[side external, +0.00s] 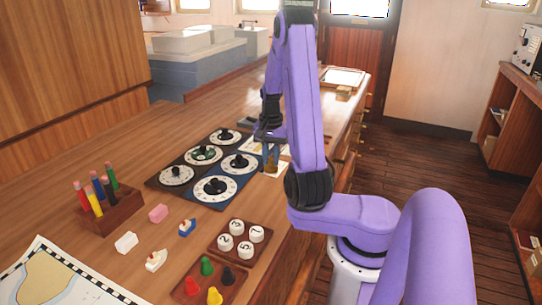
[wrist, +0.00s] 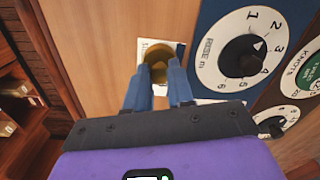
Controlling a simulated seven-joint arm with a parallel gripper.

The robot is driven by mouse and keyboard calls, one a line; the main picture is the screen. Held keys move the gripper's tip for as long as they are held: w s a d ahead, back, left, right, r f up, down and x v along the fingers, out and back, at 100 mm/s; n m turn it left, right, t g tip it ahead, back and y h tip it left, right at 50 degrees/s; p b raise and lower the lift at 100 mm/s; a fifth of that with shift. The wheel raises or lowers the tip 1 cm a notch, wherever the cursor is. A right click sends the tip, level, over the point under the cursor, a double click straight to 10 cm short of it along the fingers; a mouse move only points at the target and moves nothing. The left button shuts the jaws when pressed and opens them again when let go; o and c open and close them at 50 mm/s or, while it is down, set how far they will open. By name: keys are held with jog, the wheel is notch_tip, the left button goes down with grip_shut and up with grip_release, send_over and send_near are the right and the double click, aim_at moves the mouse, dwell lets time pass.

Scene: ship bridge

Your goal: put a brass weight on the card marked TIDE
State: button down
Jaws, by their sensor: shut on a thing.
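My gripper (wrist: 160,75) is shut on a brass weight (wrist: 160,58), round and gold, seen from above between the blue fingers in the wrist view. A small white card (wrist: 146,43) shows from under the weight; its print is too small to read, so I cannot tell if it is the TIDE card. I cannot tell whether the weight touches the card. In the side view my gripper (side external: 271,157) is low over the bench, beside the dial panels, with white cards (side external: 284,154) partly hidden around it.
Dark panels with several white dials (side external: 214,189) lie left of my gripper. The bench's right edge is close.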

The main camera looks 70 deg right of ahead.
jog(key=shift+f, duration=0.15)
jog(key=c, duration=0.9)
grip_release()
notch_tip(320, 180, up, 18)
jog(key=shift+f, duration=0.25)
